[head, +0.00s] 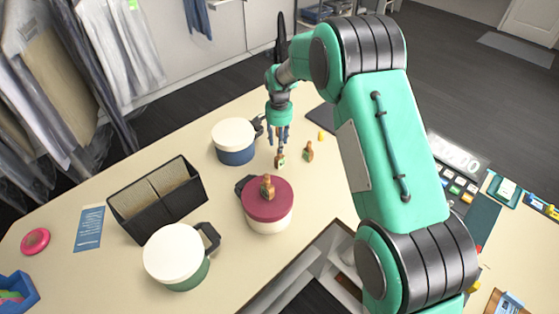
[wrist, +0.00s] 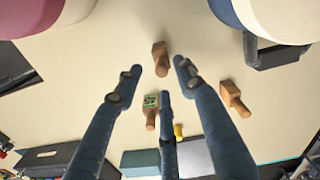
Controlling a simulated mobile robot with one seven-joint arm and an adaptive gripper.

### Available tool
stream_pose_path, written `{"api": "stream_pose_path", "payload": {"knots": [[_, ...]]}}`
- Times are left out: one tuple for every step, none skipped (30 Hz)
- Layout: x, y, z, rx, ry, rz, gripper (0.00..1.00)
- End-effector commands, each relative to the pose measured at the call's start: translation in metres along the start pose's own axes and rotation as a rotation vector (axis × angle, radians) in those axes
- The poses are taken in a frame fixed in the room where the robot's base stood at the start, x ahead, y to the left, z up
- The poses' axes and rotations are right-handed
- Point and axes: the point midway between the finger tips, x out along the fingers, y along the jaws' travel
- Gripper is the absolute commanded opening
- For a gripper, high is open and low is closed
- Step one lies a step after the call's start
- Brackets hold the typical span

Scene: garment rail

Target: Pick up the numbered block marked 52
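Several small brown blocks with peg-like ends are in view. In the wrist view one block (wrist: 151,104) shows a green label with a number too small to read surely. A second block (wrist: 160,56) lies just beyond the fingertips and a third (wrist: 233,98) lies to the right; neither shows a readable number.
The maroon-lidded mug (head: 268,208) and a blue mug (head: 235,148) stand close to my gripper. A green mug (head: 180,262) and a black divided box (head: 155,205) are further left. A small yellow object (head: 321,136) lies near the blocks.

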Motion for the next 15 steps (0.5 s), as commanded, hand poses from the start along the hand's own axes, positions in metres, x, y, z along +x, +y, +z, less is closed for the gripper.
{"api": "stream_pose_path", "payload": {"knots": [[0.000, 0.000, 0.000, 0.000, 0.000, 0.000, 0.39], [0.000, 0.000, 0.000, 0.000, 0.000, 0.000, 0.39], [0.001, 0.000, 0.000, 0.000, 0.000, 0.000, 0.39], [0.001, 0.000, 0.000, 0.000, 0.000, 0.000, 0.39], [0.002, 0.000, 0.000, 0.000, -0.001, 0.000, 0.39], [0.004, 0.000, 0.000, 0.000, -0.001, 0.000, 0.39], [0.006, 0.000, 0.000, 0.000, -0.001, 0.001, 0.39], [0.009, 0.000, -0.001, 0.000, -0.001, 0.001, 0.39], [0.012, 0.000, -0.001, 0.000, -0.001, 0.001, 0.39], [0.015, 0.000, -0.001, 0.000, -0.002, 0.001, 0.39], [0.019, 0.000, -0.001, 0.000, -0.002, 0.001, 0.39], [0.024, 0.000, -0.002, 0.000, -0.002, 0.002, 0.39], [0.028, 0.000, -0.002, 0.000, -0.002, 0.001, 0.39], [0.032, 0.000, -0.002, 0.000, -0.002, 0.001, 0.39], [0.036, 0.000, -0.002, 0.000, -0.001, 0.001, 0.39]]}}
